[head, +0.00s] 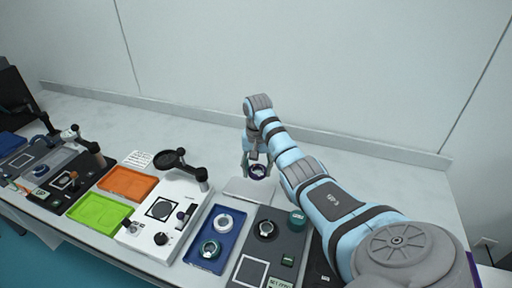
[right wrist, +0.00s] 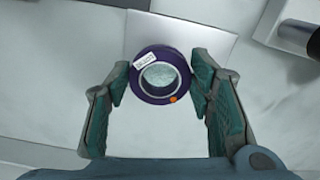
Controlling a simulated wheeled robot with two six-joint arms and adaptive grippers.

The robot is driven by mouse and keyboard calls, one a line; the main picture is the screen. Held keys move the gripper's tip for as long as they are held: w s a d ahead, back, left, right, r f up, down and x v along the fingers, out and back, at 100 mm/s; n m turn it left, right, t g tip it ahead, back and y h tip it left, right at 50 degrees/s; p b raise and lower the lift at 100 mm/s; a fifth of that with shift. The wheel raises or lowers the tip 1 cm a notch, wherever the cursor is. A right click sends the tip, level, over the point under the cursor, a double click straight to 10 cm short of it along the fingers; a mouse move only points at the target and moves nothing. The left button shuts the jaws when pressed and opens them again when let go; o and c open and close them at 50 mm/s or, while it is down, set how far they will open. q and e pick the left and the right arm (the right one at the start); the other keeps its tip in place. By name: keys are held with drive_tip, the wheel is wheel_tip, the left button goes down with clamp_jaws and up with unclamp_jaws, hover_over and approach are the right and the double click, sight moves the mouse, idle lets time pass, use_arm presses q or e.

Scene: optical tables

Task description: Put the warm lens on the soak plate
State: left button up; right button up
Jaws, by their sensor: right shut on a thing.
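My right gripper (head: 257,166) is shut on a purple-rimmed lens (head: 258,172), with a finger on each side of the rim. In the right wrist view the lens (right wrist: 160,75) has a clear speckled centre, a white label and an orange mark, and sits between the teal finger pads of the gripper (right wrist: 160,82). A pale, flat square plate (head: 245,189) lies below the lens on the bench. The plate (right wrist: 207,35) also shows behind the lens in the right wrist view. I cannot tell how large the gap is between lens and plate. My left gripper is not in view.
A blue tray (head: 204,261) with a white ring and a teal ring lies in front of the plate. A dark grey station (head: 270,250) stands to its right, a white station (head: 150,228) to its left. Orange (head: 128,183) and green (head: 100,211) trays lie further left. The bench behind is clear.

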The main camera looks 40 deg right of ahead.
sight(257, 192)
wheel_tip(257, 192, down, 8)
drive_tip(key=shift+f+b, duration=0.15)
drive_tip(key=shift+b, duration=0.85)
drive_tip(key=shift+w, duration=0.1)
drive_tip(key=shift+f, duration=0.2)
drive_tip(key=o, duration=1.2)
drive_tip(key=shift+c, duration=0.2)
drive_tip(key=shift+r, duration=0.1)
wheel_tip(257, 192, up, 12)
drive_tip(key=p, duration=0.3)
drive_tip(key=shift+r, duration=0.15)
